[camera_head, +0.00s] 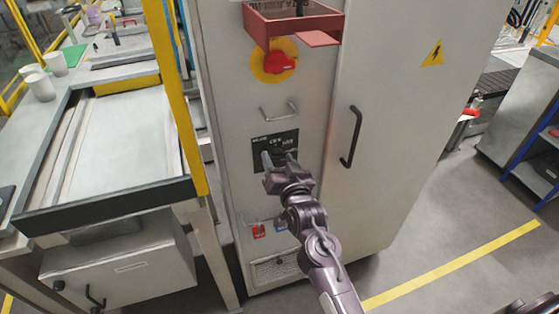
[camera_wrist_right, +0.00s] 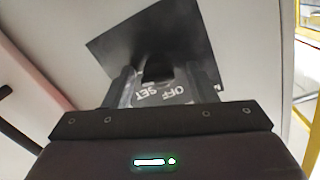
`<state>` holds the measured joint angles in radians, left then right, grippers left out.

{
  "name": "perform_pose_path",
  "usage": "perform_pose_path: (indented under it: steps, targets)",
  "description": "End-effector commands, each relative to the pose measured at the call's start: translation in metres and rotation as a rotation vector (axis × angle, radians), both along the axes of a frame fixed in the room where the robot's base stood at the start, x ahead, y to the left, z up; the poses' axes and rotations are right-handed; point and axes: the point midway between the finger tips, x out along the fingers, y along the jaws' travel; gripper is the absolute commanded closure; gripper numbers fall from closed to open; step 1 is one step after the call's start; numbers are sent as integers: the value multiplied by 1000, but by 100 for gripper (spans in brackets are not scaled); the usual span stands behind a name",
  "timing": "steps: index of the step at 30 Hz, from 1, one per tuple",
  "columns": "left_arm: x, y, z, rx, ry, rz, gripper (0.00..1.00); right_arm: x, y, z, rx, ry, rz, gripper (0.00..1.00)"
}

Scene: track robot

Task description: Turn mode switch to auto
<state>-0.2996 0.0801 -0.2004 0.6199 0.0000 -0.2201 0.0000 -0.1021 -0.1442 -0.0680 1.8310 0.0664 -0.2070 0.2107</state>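The mode switch sits on a black label plate (camera_head: 284,138) on the front of the grey cabinet. In the head view my right gripper (camera_head: 278,158) is in front of the plate and hides most of the switch. In the right wrist view the plate (camera_wrist_right: 135,45) carries upside-down lettering that looks like "OFF" and "SET". The dark switch knob (camera_wrist_right: 158,70) shows between the two fingers of my right gripper (camera_wrist_right: 163,82). The fingers are apart, one on each side of the knob; I cannot tell whether they touch it. The switch's setting is unclear. My left gripper is not in view.
Above the plate are a metal handle (camera_head: 279,112), a red rotary switch on a yellow disc (camera_head: 273,63) and a red tray (camera_head: 292,24). A black door handle (camera_head: 351,137) is to the right. A workbench (camera_head: 112,140) with a yellow post (camera_head: 172,90) stands left.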

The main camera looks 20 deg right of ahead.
Motion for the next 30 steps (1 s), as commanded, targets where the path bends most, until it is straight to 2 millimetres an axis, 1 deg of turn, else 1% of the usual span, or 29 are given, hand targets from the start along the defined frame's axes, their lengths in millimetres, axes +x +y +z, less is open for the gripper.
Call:
perform_pose_path:
  steps: [5,8,11,15,18,21,25,30]
  targets:
    - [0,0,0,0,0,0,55,-1,-1,0,0,-1,-1,48]
    - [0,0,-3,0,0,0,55,-7,-1,-1,-1,-1,-1,48]
    - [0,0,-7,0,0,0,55,-21,0,-2,0,2,-1,48]
    - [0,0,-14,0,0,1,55,-45,0,-2,0,3,-1,48]
    - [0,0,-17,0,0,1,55,-60,0,0,0,2,0,48]
    - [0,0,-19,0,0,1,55,-71,1,1,-1,1,0,48]
    - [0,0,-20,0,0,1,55,-77,1,3,-1,1,0,48]
    - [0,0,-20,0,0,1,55,-78,1,4,-1,0,0,48]
